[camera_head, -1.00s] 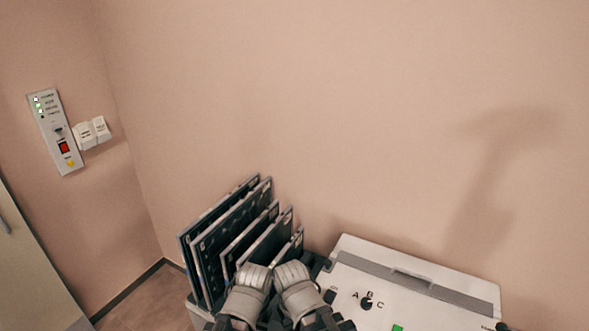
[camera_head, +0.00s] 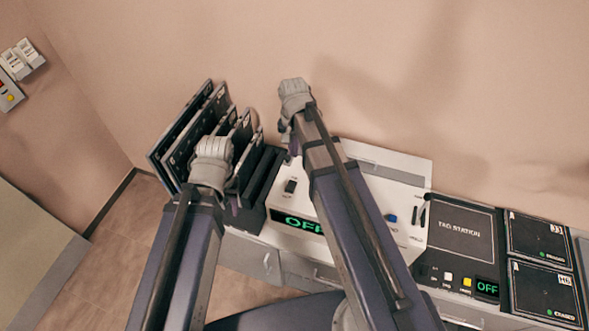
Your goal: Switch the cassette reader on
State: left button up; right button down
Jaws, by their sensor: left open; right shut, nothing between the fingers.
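The white machine (camera_head: 405,170), which looks like the cassette reader, stands against the wall. Its front display (camera_head: 298,224) reads OFF in green. A black switch (camera_head: 290,187) sits on its top left, and a blue button (camera_head: 392,218) and dark slots sit at its right. My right arm crosses and hides its middle. My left gripper (camera_head: 212,160) is over the rack of dark plates, left of the machine; its fingers are mostly hidden, and it is open. My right gripper (camera_head: 295,95) is shut and empty, beyond the machine's back left corner near the wall.
A rack of upright dark cassettes (camera_head: 190,130) stands left of the machine. At the right, the tag station (camera_head: 458,235) has its own green OFF display (camera_head: 487,289), beside cassettes marked erased (camera_head: 540,240). A wall panel with switches (camera_head: 22,60) is at the far left.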

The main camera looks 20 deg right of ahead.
aim_at(294, 181)
dwell(0.4)
notch_tip(294, 181, down, 14)
jog(key=b, duration=1.4)
jog(key=shift+w, duration=0.1)
jog(key=shift+d+f+b, duration=0.1)
jog(key=shift+f+b, duration=0.1)
jog(key=shift+b, duration=0.1)
jog(key=shift+s+a+r+p, duration=0.4)
jog(key=shift+s, duration=0.15)
